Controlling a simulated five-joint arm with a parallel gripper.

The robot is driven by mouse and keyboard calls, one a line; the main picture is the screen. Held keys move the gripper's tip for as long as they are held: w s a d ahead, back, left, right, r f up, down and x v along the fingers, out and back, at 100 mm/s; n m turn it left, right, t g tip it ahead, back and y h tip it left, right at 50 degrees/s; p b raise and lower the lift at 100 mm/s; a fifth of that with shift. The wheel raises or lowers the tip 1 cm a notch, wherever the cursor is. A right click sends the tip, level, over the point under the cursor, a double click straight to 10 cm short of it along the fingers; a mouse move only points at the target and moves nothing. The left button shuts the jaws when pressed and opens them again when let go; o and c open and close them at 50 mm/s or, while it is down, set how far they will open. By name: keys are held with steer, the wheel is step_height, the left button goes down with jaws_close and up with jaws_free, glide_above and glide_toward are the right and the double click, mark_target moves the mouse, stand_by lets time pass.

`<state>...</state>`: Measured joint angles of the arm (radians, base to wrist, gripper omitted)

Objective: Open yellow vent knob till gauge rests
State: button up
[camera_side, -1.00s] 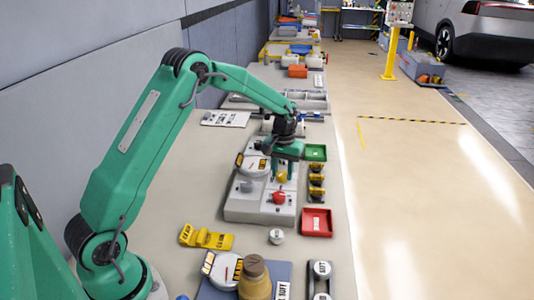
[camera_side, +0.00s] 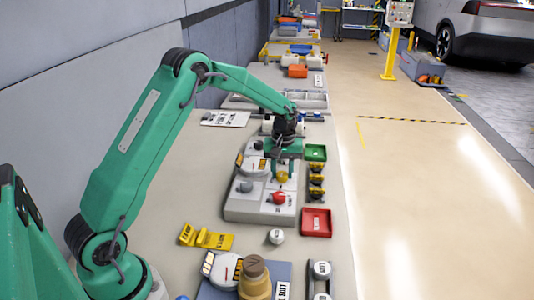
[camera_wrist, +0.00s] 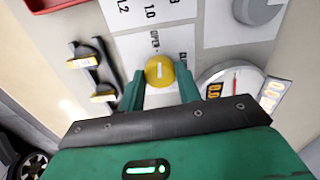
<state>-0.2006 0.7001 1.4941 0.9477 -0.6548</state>
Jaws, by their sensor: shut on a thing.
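The yellow vent knob (camera_wrist: 160,72) sits on a white plate of the grey panel (camera_side: 236,208). My gripper (camera_wrist: 161,88) is shut on it, one finger on each side; the knob also shows below my gripper in the side view (camera_side: 282,177). The knob's pale mark points roughly up in the wrist view, near the lettering "OPEN" (camera_wrist: 154,41). A second label to its right is partly hidden. The white round gauge (camera_wrist: 218,76) has a red needle; its lower part is hidden by my gripper. Its exact reading is unclear.
A red knob (camera_side: 278,198) and a grey knob (camera_side: 246,187) are on the same panel. A green tray (camera_side: 316,152), several black-and-yellow pieces (camera_side: 316,182) and a red tray (camera_side: 316,223) stand right of it. A yellow holder (camera_side: 207,238) lies in front.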

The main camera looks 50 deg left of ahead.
mark_target(282, 174)
steer(key=o, duration=1)
steer(key=shift+r, duration=0.15)
steer(key=shift+r, duration=3.85)
steer(key=shift+r, duration=0.1)
